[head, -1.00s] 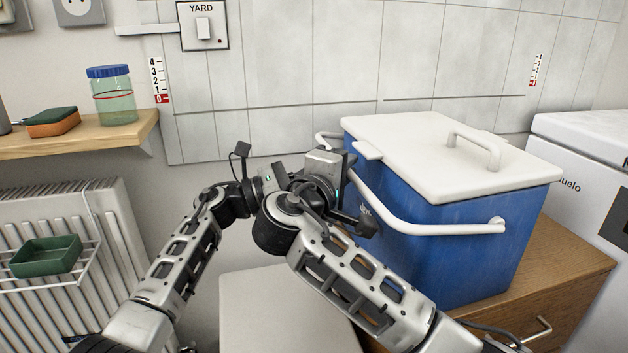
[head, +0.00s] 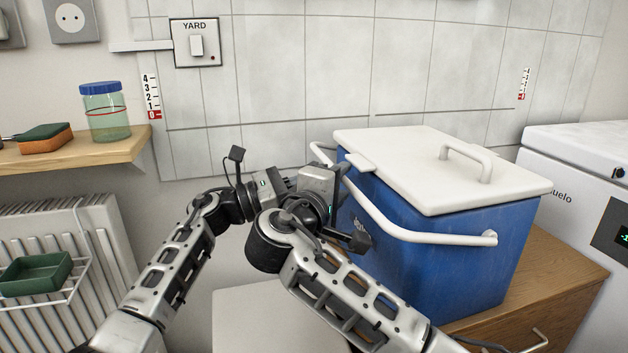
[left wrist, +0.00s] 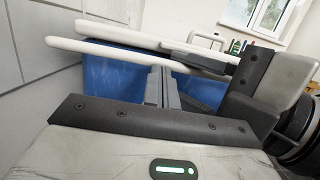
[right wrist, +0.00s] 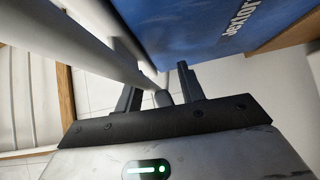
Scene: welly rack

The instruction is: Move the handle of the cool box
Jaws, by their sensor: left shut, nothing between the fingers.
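The blue cool box (head: 430,265) has a white lid (head: 440,165) with a raised grip. Its white handle (head: 430,236) is a bail pivoted at the right, lying slanted along the near side below the lid. My right gripper (head: 343,173) is at the handle's left part, its fingertips partly hidden in the head view. In the right wrist view, its fingers (right wrist: 157,85) are apart with a white bar (right wrist: 110,55) reaching between them; contact cannot be told. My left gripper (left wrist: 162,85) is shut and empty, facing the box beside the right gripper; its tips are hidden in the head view.
The box stands on a wooden cabinet (head: 570,275) near the tiled wall (head: 280,70). A white freezer (head: 580,180) is at the right. A shelf (head: 80,150) with a jar and sponge, and a radiator (head: 90,235), are at the left.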

